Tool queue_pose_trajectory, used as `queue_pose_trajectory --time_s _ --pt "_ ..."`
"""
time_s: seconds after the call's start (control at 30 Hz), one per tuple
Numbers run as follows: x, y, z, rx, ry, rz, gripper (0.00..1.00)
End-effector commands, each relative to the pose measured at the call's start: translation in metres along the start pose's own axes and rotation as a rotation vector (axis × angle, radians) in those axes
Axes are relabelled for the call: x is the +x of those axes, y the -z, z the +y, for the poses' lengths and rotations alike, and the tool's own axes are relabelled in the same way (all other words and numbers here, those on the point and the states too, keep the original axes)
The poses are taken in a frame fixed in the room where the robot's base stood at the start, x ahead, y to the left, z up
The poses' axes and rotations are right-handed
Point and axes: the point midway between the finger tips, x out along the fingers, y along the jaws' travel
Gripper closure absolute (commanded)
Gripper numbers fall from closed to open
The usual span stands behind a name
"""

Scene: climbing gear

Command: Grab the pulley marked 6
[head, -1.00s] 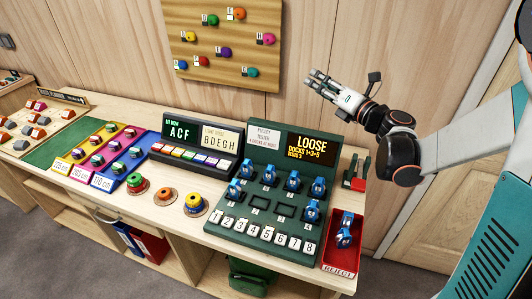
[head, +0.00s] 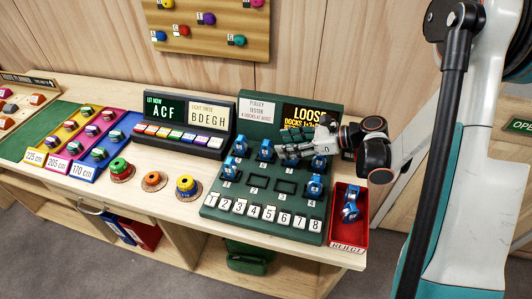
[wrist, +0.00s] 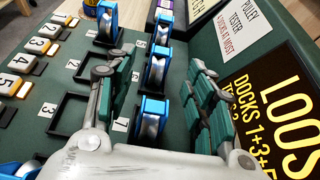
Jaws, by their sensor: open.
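The green pulley tester (head: 219,205) holds blue pulleys in two rows of docks. The pulley at dock 6 (head: 267,149) stands upright in the back row, left of my gripper. In the wrist view, pulley 6 (wrist: 155,70) shows silver and blue between my fingertips, with its label 6 beside it. My gripper (head: 287,141) is open and empty over the back row; its fingers (wrist: 159,66) lie either side of pulley 6 in the picture. I cannot tell the remaining height. The pulley at dock 7 (wrist: 150,120) lies nearer my palm and is mostly hidden in the head view.
Docks 2 (head: 257,183) and 3 (head: 285,188) are empty. Other pulleys stand at docks 5 (head: 241,147), 8 (head: 319,162), 1 (head: 229,168) and 4 (head: 314,188). The tester's display panel (head: 301,114) rises close behind my fingers. A red reject tray (head: 346,228) holds blue pulleys.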

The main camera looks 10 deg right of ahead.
Motion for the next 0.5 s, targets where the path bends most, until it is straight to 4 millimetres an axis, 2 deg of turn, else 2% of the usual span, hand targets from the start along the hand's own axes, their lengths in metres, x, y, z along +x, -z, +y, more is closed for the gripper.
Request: queue_pose_trajectory --time_s 0.1,0.37,0.5 --pt "0.013 0.001 0.0 0.001 -0.001 0.0 0.51" --pt "0.028 -0.002 0.0 0.0 -0.001 -0.001 0.51" --pt "0.047 -0.004 0.0 0.0 -0.002 -0.001 0.51"
